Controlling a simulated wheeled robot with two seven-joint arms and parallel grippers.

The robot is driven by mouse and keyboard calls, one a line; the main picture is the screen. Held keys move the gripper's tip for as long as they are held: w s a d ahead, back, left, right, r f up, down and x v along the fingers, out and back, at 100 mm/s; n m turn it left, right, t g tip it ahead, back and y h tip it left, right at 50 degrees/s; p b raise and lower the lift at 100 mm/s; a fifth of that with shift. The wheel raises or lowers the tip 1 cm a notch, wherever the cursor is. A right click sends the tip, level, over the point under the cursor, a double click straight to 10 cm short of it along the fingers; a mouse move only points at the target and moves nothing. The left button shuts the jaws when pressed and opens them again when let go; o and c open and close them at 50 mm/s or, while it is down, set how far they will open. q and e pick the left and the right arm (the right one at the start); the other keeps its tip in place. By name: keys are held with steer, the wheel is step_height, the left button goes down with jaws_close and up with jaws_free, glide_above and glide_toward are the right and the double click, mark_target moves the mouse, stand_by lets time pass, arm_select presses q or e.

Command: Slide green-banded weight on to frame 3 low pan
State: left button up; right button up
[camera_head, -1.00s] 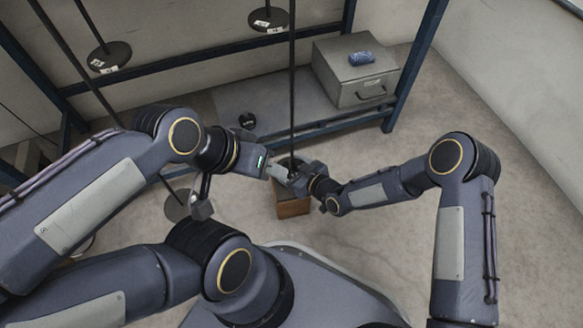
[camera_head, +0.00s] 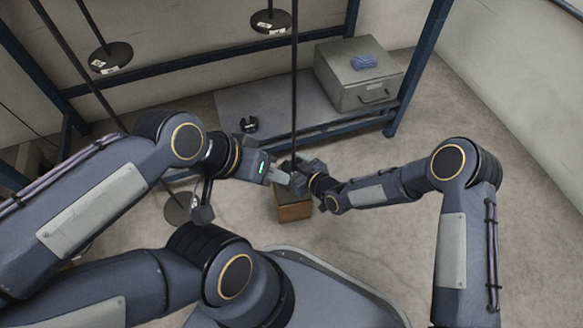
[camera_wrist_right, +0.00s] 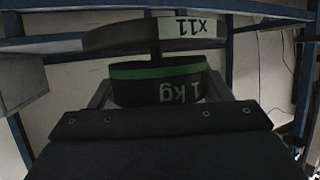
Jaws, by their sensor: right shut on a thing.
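The green-banded weight (camera_wrist_right: 160,82), dark with a "1 kg" mark, fills the middle of the right wrist view. My right gripper (camera_wrist_right: 158,96) is shut on it, one finger at each side. A pan (camera_wrist_right: 165,35) labelled "x11" shows just above it in that picture; I cannot tell if they touch. In the head view my right gripper (camera_head: 299,180) is at the foot of a dark rod (camera_head: 294,90), and the weight is mostly hidden there. My left gripper (camera_head: 280,176) is close beside it, near the rod; its jaw opening is unclear.
A brown block (camera_head: 293,211) stands below the grippers. A grey box (camera_head: 355,85) with a blue thing (camera_head: 364,62) is at the back right. A black slotted piece (camera_head: 249,125) lies on the shelf. Other pans (camera_head: 110,57) (camera_head: 271,20) hang behind. Floor at right is clear.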

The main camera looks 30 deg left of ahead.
steer(key=shift+w+a+r, duration=0.15)
steer(key=shift+f, duration=0.45)
stand_by(0.7)
steer(key=o, duration=1.3)
steer(key=shift+o, duration=1.3)
steer(key=shift+f, duration=0.25)
steer(key=shift+r, duration=0.1)
